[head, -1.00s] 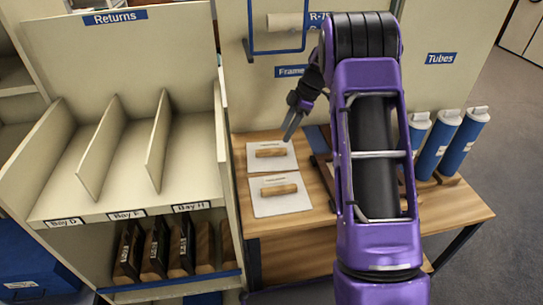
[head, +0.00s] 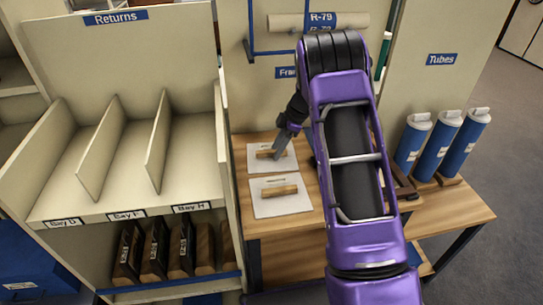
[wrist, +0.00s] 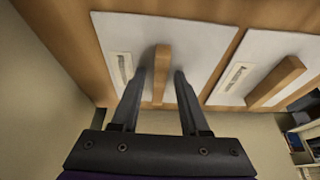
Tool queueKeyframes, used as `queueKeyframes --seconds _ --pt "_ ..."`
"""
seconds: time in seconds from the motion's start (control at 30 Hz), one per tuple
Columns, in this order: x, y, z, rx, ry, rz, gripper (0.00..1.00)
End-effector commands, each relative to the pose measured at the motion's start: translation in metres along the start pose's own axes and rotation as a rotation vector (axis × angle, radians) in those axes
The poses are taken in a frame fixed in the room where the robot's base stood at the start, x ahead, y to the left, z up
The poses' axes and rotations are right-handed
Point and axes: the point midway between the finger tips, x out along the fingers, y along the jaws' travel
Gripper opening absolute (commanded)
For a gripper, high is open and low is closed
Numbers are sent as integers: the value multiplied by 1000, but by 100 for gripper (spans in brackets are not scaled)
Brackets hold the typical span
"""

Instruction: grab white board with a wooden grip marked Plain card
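Two white boards, each with a wooden bar grip and a small label, lie flat on the wooden table. The back board (head: 256,164) is under my gripper (head: 276,155) in the head view; the front board (head: 268,208) lies nearer. In the wrist view the board under me (wrist: 205,50) has its wooden grip (wrist: 161,75) between the two fingers of my gripper (wrist: 162,71), which are open and apart from it at the sides. The other board (wrist: 255,50) is to the right. I cannot read either label, so I cannot tell which says Plain card.
A shelf unit marked Returns (head: 150,60) stands close on the left, with dark boxes (head: 155,250) below. Blue tubes (head: 438,145) stand at the table's right. A roll in a blue wire holder (head: 290,22) is on the panel behind.

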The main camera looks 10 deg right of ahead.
Motion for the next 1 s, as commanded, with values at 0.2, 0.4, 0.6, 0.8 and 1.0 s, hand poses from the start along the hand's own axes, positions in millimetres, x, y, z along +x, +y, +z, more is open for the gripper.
queueKeyframes --seconds 0.2,0.4,0.6,0.8,1.0 --pt "0 0 0 0 0 0 3" --pt "0 0 0 0 0 0 0" --pt "0 0 0 0 0 0 0" --pt "-2 0 -2 0 0 0 0" --pt "-6 0 -11 0 0 0 0"
